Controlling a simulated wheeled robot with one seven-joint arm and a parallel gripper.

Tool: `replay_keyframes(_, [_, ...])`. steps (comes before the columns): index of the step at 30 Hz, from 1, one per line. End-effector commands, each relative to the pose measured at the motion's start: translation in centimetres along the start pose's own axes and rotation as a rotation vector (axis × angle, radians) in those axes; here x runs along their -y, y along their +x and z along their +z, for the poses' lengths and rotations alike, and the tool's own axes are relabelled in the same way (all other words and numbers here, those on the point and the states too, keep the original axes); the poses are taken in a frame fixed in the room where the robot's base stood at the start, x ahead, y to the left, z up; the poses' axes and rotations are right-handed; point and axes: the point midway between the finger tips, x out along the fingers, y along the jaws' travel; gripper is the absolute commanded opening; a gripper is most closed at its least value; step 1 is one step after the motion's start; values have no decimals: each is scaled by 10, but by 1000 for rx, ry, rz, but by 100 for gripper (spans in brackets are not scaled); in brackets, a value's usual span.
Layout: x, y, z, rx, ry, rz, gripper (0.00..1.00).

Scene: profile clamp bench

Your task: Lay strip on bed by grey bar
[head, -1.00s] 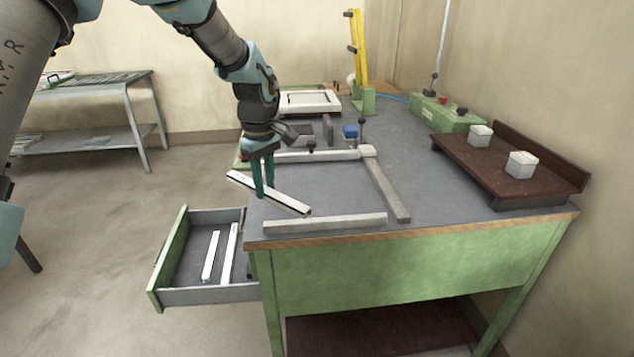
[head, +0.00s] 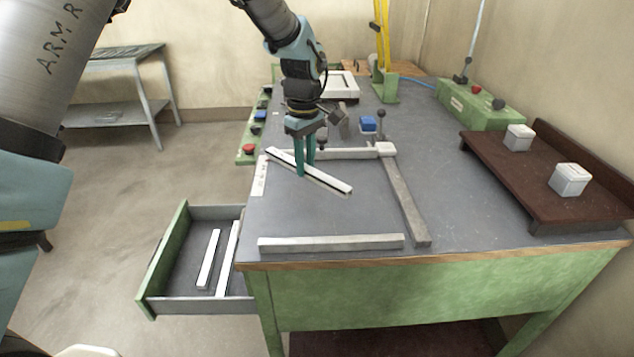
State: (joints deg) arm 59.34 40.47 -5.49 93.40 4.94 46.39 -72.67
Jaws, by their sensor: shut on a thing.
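My gripper (head: 305,171) points down over the left part of the bench bed and is shut on a white strip (head: 333,184). The strip slants from upper left to lower right and seems to be held above the grey bed (head: 320,217). Its middle is partly hidden by the fingers. A grey bar (head: 407,200) runs along the right side of the bed. Another grey bar (head: 330,242) lies along the front edge, and a light bar (head: 350,154) runs across the back to a pale corner block (head: 386,149).
An open drawer (head: 196,294) at the left holds two white strips (head: 208,259). A clamp with an upright handle (head: 380,124) and a blue block (head: 368,123) stand behind the bed. A brown tray (head: 550,190) with two white blocks is at the right.

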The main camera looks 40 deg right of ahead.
Motion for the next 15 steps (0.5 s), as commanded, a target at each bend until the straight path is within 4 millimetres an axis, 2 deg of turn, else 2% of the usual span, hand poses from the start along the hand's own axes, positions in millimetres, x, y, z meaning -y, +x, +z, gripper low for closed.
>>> replay_keyframes(4, [1, 24, 0, 2, 1, -3, 0])
replay_keyframes(11, [0, 44, 0, 1, 0, -1, 0])
replay_keyframes(15, [1, 63, 0, 2, 1, -3, 0])
